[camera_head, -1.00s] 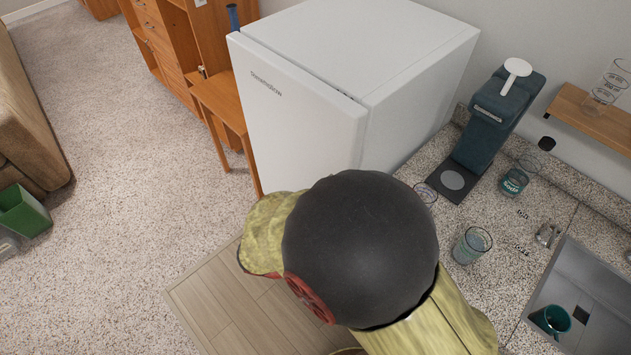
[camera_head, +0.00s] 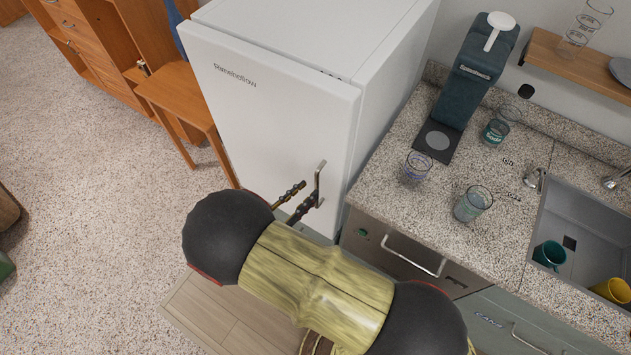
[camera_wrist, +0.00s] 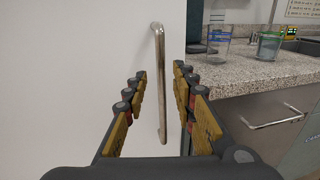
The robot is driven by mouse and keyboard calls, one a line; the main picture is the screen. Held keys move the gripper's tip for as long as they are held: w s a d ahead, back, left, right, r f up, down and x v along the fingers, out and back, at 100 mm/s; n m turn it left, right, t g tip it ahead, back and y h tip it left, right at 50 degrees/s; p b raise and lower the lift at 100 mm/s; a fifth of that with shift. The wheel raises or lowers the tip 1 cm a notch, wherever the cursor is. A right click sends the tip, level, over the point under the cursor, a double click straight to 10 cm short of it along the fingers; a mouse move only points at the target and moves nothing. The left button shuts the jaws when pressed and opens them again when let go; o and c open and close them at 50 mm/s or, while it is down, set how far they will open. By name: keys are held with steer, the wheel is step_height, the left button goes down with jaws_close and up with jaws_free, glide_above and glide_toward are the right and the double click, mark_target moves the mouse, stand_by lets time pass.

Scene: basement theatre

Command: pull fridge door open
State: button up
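The white fridge (camera_head: 290,45) stands beside the counter. Its door (camera_head: 255,120) looks shut against the body, with "Rimehollow" lettering near the top. A vertical metal handle (camera_head: 318,184) is on the door's right side, low down. In the wrist view the handle (camera_wrist: 161,95) shows upright between the two rows of finger pads. My gripper (camera_head: 307,192) is at the handle, its fingers pointing at the door. The gripper (camera_wrist: 160,73) is open, with a gap on either side of the handle. I cannot tell how deep the handle lies between the fingers.
The speckled counter (camera_head: 390,150) on the right holds a dark green drink machine (camera_head: 470,75), several glasses and a sink (camera_head: 590,230) with mugs. A drawer handle (camera_head: 412,258) sticks out below it. A wooden desk (camera_head: 180,90) stands left of the fridge.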

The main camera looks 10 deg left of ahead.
mark_target(317, 184)
steer(key=x, duration=0.5)
steer(key=c, duration=0.4)
steer(key=shift+s, duration=0.1)
jaws_close()
stand_by(0.4)
